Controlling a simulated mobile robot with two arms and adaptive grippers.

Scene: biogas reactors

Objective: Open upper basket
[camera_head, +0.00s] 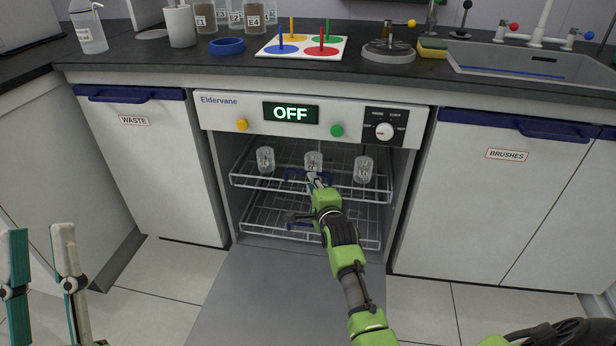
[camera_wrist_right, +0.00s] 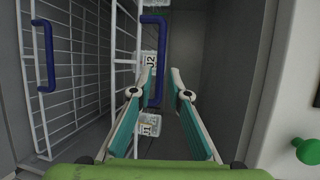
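The upper basket (camera_head: 262,183) is a white wire rack inside the open dishwasher, with a blue handle (camera_wrist_right: 153,60) at its front. It holds three clear labelled beakers: left (camera_head: 265,160), middle (camera_head: 313,160) and right (camera_head: 363,169). My right gripper (camera_head: 314,180) reaches in at the handle. In the wrist view its fingertips (camera_wrist_right: 162,72) are apart, with the handle between or just beyond them; contact cannot be told. My left gripper (camera_head: 39,230) is open and empty at the lower left, away from the dishwasher.
The dishwasher door (camera_head: 265,300) lies folded down in front. The lower basket (camera_head: 262,222) with its own blue handle (camera_wrist_right: 43,55) is below. The control panel (camera_head: 225,115) reads OFF. Closed cabinets flank the opening: waste (camera_head: 150,165) and brushes (camera_head: 490,200).

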